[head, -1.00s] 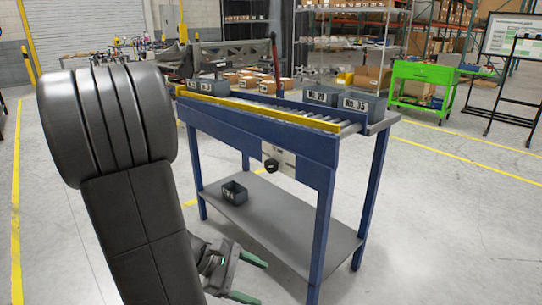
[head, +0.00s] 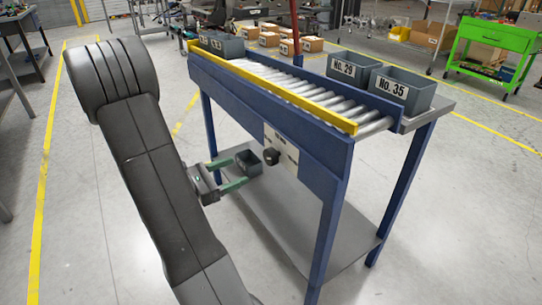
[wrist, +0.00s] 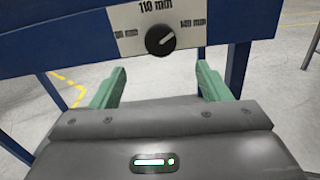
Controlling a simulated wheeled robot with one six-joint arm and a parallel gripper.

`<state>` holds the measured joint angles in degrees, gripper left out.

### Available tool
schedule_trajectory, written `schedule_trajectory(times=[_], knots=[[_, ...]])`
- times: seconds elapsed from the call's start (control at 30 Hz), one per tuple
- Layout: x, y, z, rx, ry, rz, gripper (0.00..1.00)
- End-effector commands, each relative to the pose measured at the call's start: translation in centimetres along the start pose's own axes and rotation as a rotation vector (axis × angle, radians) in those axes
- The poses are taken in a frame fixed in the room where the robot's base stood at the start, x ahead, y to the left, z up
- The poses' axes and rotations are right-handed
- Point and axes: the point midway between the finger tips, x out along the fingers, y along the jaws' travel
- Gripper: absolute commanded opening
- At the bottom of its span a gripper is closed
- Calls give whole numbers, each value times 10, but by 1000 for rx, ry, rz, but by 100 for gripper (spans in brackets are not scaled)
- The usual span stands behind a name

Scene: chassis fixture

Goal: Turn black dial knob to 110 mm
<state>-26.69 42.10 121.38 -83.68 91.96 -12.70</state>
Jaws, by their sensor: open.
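The black dial knob (head: 271,156) sits on a pale plate (head: 287,146) on the blue front beam of the conveyor table. In the wrist view the knob (wrist: 160,40) shows a white pointer mark slanting up and right, between the top "110 mm" label and the right label, which seems to read 140 mm. The left label is too blurred to read surely. My gripper (head: 240,171) is open and empty, left of the knob in the head view and apart from it. In the wrist view its green fingers (wrist: 161,70) stand either side below the knob.
The conveyor table (head: 334,160) has a yellow rail (head: 275,90) above the knob and blue legs. Grey bins, No. 29 (head: 348,70) and No. 35 (head: 392,92), stand on top. Floor in front is clear.

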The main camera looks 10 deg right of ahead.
Motion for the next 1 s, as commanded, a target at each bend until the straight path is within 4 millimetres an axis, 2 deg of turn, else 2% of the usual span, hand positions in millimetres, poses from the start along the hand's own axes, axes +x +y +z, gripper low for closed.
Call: schedule_trajectory(times=[0.7,1.0], knots=[[98,-2,-1,1,1,-7,70],[119,-1,0,1,1,-3,70]])
